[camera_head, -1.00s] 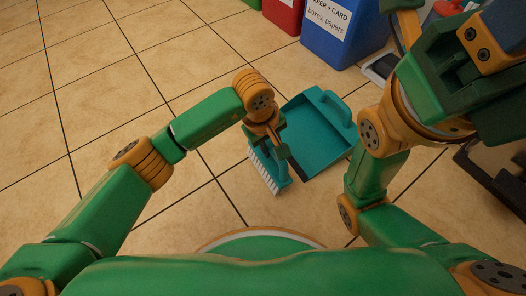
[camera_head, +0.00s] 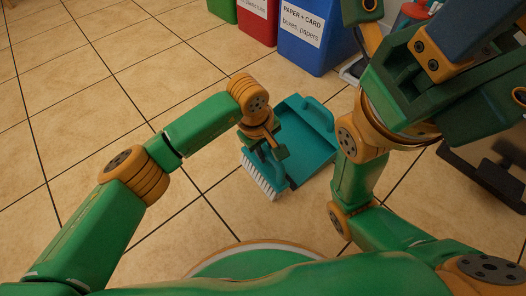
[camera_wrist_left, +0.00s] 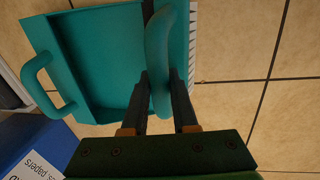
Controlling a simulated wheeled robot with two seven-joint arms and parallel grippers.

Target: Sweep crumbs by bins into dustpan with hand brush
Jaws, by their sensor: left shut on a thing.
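My left gripper (camera_head: 264,146) is shut on the handle of the teal hand brush (camera_head: 272,172), whose white bristles face down-left, at or close to the floor. In the left wrist view the brush handle (camera_wrist_left: 158,60) runs between the two fingers (camera_wrist_left: 163,95), with bristles along its right side. The teal dustpan (camera_head: 312,140) lies on the floor just right of the brush; the brush partly overlaps it in view. The dustpan (camera_wrist_left: 100,60) also shows in the left wrist view, its loop handle at left. Tiny specks by the bristles may be crumbs. My right arm fills the upper right; its jaw state is unclear.
A blue paper and card bin (camera_head: 312,40), a red bin (camera_head: 257,22) and a green bin (camera_head: 222,10) stand at the back. A dark object (camera_head: 490,165) is at the right edge. The tiled floor at left is clear.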

